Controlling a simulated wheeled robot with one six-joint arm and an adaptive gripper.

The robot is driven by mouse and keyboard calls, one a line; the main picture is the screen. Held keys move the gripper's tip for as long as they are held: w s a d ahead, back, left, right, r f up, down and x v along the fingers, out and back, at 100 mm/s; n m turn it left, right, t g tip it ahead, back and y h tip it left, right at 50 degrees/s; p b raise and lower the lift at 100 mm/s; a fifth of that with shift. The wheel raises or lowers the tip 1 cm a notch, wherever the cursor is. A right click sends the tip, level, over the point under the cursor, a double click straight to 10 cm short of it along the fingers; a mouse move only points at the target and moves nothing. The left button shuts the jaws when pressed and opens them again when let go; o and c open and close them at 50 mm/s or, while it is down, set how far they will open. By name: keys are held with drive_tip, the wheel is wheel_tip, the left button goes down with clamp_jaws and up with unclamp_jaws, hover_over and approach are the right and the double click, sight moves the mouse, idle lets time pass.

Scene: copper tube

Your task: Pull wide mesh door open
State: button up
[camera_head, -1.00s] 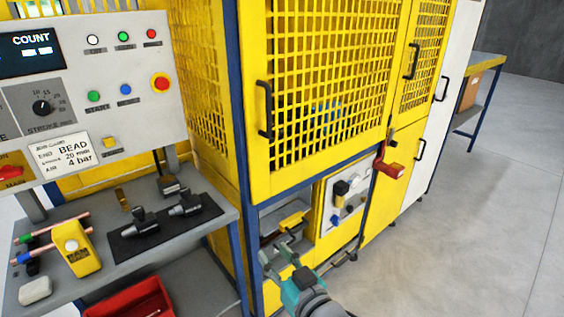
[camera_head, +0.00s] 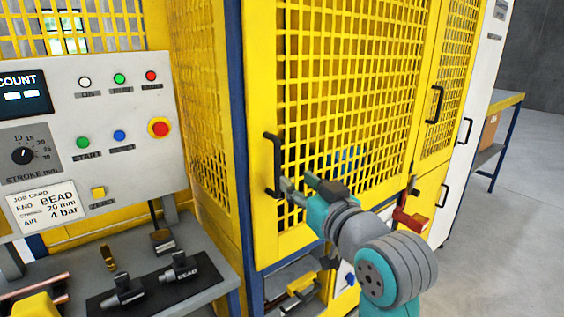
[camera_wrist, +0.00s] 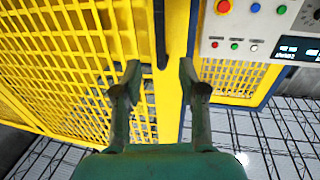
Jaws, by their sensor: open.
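The wide mesh door (camera_head: 262,85) is yellow and appears shut in its frame. It fills the left of the wrist view, its yellow edge strip (camera_wrist: 130,35) beside the mesh. Its black bar handle (camera_head: 270,165) stands upright near the door's left edge. My gripper (camera_head: 284,190) is open at the lower part of this handle. In the wrist view the dark handle (camera_wrist: 161,40) ends just ahead of and between my two spread fingertips (camera_wrist: 159,78). I cannot tell whether a finger touches it.
The control panel (camera_head: 105,130) and the workbench (camera_head: 215,265) with dark tools stand left of the door. A narrower mesh door with its own handle (camera_head: 434,105) is to the right. A red-handled part (camera_head: 410,219) sticks out below it. Open floor lies at the right.

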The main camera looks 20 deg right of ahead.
sight(279, 166)
drive_tip(key=w, duration=0.6)
drive_tip(key=w+a, duration=0.1)
drive_tip(key=w, duration=0.3)
drive_tip(key=shift+w+a, duration=0.1)
clamp_jaws()
